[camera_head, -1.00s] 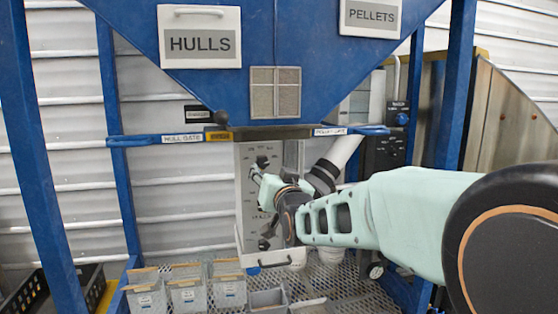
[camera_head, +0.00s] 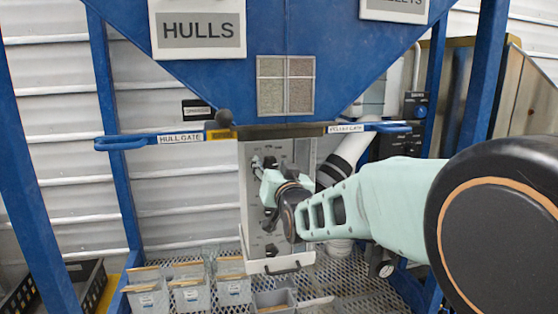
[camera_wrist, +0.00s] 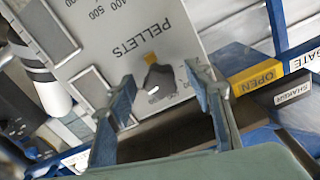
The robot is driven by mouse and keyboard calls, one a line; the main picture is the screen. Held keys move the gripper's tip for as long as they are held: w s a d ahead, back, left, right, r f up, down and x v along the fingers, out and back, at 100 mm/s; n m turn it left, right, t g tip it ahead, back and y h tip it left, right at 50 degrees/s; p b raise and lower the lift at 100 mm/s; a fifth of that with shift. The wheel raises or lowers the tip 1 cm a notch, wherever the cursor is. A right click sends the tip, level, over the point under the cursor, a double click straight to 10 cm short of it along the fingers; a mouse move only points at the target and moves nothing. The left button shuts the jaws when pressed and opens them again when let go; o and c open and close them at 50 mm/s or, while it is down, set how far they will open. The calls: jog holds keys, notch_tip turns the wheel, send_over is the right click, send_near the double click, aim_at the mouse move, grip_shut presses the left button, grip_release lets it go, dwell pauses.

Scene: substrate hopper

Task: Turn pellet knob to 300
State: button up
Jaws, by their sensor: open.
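The pellet knob (camera_wrist: 158,80) shows in the wrist view as a dark grey knob with a yellow pointer mark. It sits on a pale panel (camera_wrist: 90,42) printed PELLETS, which appears upside down here, with 400 and 500 at the top. The pointer mark faces up in the picture, towards the PELLETS print; its dial reading is not clear. My gripper (camera_wrist: 160,77) is open, with one finger on each side of the knob; I cannot tell whether they touch it. In the head view, my gripper (camera_head: 262,172) is at the upper part of the panel (camera_head: 254,228) and covers part of it.
A lower dark knob (camera_head: 270,250) is on the same panel. A hull gate handle (camera_head: 125,143) and a pellet gate handle (camera_head: 390,127) are above it. Grey bins (camera_head: 190,296) stand on the mesh shelf below. A yellow OPEN tag (camera_wrist: 256,76) is right of my fingers.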

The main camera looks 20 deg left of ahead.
jog(key=shift+w+a, duration=0.15)
jog(key=shift+w, duration=0.1)
jog(key=shift+c, duration=0.6)
jog(key=c, duration=1)
jog(key=shift+c, duration=0.2)
